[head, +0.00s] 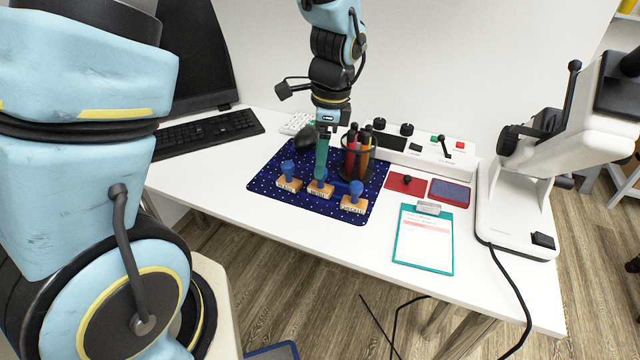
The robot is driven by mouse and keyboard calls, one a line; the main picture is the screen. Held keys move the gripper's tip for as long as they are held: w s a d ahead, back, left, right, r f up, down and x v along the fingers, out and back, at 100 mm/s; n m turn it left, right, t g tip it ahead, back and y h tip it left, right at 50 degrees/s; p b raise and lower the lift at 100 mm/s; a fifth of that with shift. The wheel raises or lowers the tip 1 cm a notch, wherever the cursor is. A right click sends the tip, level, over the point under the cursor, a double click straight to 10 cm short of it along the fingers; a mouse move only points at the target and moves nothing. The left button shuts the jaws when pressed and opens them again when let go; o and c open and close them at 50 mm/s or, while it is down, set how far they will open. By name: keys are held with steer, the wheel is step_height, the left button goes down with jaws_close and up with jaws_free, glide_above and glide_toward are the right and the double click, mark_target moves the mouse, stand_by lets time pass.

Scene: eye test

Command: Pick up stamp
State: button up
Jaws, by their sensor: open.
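Three stamps with blue handles and wooden bases stand in a row on the dark blue dotted mat (262,180): the left stamp (288,183), the middle stamp (319,190) and the right stamp (353,204). My gripper (321,168) points down over the mat, with its teal fingers at the middle stamp's handle. It is open. The fingers overlap the top of that handle in the head view; I cannot tell whether they touch it or are around it.
A dark pen cup (358,165) with red and black pens stands close right of my gripper. Red ink pads (449,192), a teal clipboard (424,250) and a white machine (515,205) lie further right. A control panel (420,150) is behind; a keyboard (205,133) is left.

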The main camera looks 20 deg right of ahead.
step_height(320, 180, down, 5)
steer(key=shift+f+p, duration=0.1)
steer(key=shift+p, duration=0.3)
jaws_close()
stand_by(0.4)
